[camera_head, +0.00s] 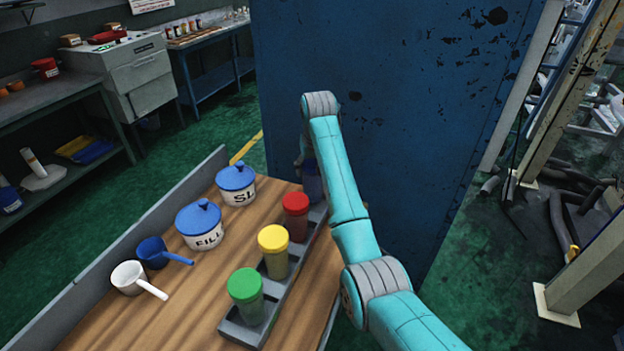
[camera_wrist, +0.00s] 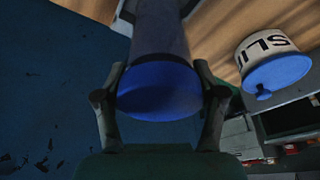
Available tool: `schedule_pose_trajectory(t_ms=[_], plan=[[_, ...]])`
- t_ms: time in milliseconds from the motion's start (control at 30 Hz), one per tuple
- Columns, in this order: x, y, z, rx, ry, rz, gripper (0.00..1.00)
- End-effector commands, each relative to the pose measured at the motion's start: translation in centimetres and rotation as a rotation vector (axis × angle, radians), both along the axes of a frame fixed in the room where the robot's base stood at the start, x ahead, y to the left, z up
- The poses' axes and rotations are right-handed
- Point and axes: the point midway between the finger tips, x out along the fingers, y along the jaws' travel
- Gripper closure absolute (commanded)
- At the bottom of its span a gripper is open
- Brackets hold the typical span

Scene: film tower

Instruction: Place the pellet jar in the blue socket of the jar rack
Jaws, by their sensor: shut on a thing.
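My gripper (camera_wrist: 160,95) is shut around a jar with a blue lid (camera_wrist: 158,90), one finger on each side of the lid, in the wrist view. In the head view this blue jar (camera_head: 313,182) is at the far end of the grey jar rack (camera_head: 235,328), mostly hidden behind my arm. I cannot tell whether its base is inside a socket or just above it. The rack also holds a red-lidded jar (camera_head: 295,205), a yellow-lidded jar (camera_head: 273,242) and a green-lidded jar (camera_head: 245,290), all upright. The blue socket itself is not visible.
On the wooden bench (camera_head: 185,310) left of the rack stand two blue-lidded pots (camera_head: 202,228) (camera_head: 237,186), a blue scoop (camera_head: 154,252) and a white scoop (camera_head: 130,277). A large blue panel (camera_head: 400,70) rises behind the bench's far end, close to my arm.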

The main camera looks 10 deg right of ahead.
Motion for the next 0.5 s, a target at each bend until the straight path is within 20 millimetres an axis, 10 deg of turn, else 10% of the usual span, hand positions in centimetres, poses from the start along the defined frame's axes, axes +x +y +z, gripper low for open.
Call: schedule_pose_trajectory(t_ms=[500], plan=[[0.0, 0.0, -3.5, 0.000, -0.002, 0.000, 0.79]])
